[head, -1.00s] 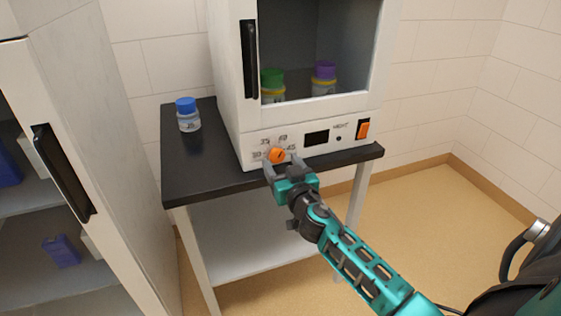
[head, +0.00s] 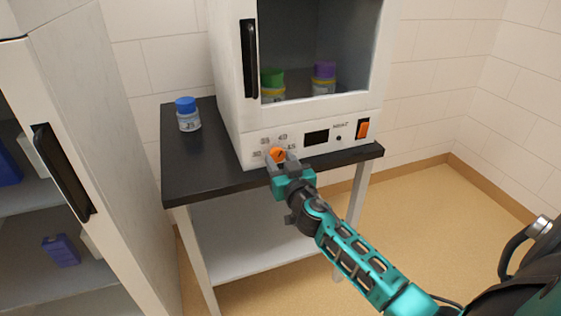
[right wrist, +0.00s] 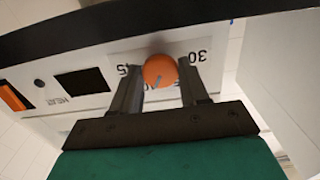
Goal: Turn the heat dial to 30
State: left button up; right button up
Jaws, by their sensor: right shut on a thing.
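The orange heat dial (head: 276,155) is on the lower front panel of the white oven (head: 246,146), with printed numbers around it, among them 30, 40 and 45. It also shows in the right wrist view (right wrist: 160,70), with a small dark mark on its face. The mark's exact reading is hard to tell. My right gripper (head: 281,161) is at the panel, its fingers on either side of the dial and shut on it. In the right wrist view the fingers (right wrist: 163,88) flank the dial. My left gripper is not in view.
The oven stands on a black-topped table (head: 190,180). A blue-capped bottle (head: 188,115) stands left of it. Green-capped (head: 272,85) and purple-capped (head: 324,80) bottles are inside the oven. An orange switch (head: 362,128) is at the panel's right. An open white cabinet (head: 100,120) is at left.

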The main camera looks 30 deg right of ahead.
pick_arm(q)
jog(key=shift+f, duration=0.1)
pick_arm(e)
jog(key=shift+n, duration=0.4)
jog(key=shift+c, duration=0.3)
jog(key=n, duration=0.7)
jog(key=shift+n, duration=0.3)
jog(key=n, duration=0.3)
jog(key=shift+n, duration=0.3)
jog(key=n, duration=0.4)
jog(key=shift+r+n, duration=0.1)
jog(key=shift+n, duration=0.2)
jog(key=n, duration=0.3)
jog(key=shift+n+p, duration=0.3)
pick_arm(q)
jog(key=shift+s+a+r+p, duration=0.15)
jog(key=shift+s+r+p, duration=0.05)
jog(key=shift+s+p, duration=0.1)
pick_arm(e)
jog(key=shift+n, duration=1.9)
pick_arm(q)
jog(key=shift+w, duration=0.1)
